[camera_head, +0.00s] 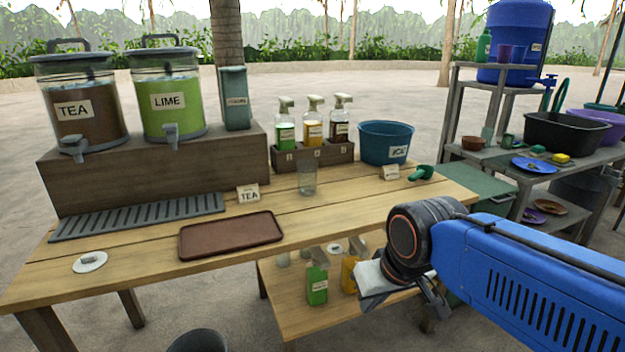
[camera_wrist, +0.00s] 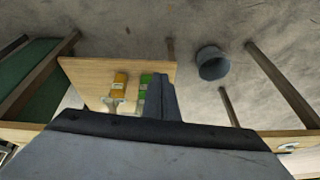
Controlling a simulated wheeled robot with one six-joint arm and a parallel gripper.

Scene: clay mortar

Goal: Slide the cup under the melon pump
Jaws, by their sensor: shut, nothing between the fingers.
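A clear cup (camera_head: 307,178) stands upright on the wooden table, in front of a dark wooden rack (camera_head: 313,157). The rack holds three pump bottles: a green one (camera_head: 285,134), a yellow one (camera_head: 312,132) and a dark brown one (camera_head: 339,130). Their labels are too small to read; green may be melon. My gripper (camera_head: 437,303) is shut and empty, off the table's front edge at the lower right, well away from the cup. The wrist view shows its fingers (camera_wrist: 163,98) over the lower shelf.
A brown tray (camera_head: 230,236) and a TEA card (camera_head: 249,194) lie left of the cup. A blue ICE bucket (camera_head: 386,143) and green scoop (camera_head: 420,173) are to its right. Spare green (camera_head: 317,285) and yellow bottles stand on the lower shelf (camera_head: 290,320). Bare table lies before the cup.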

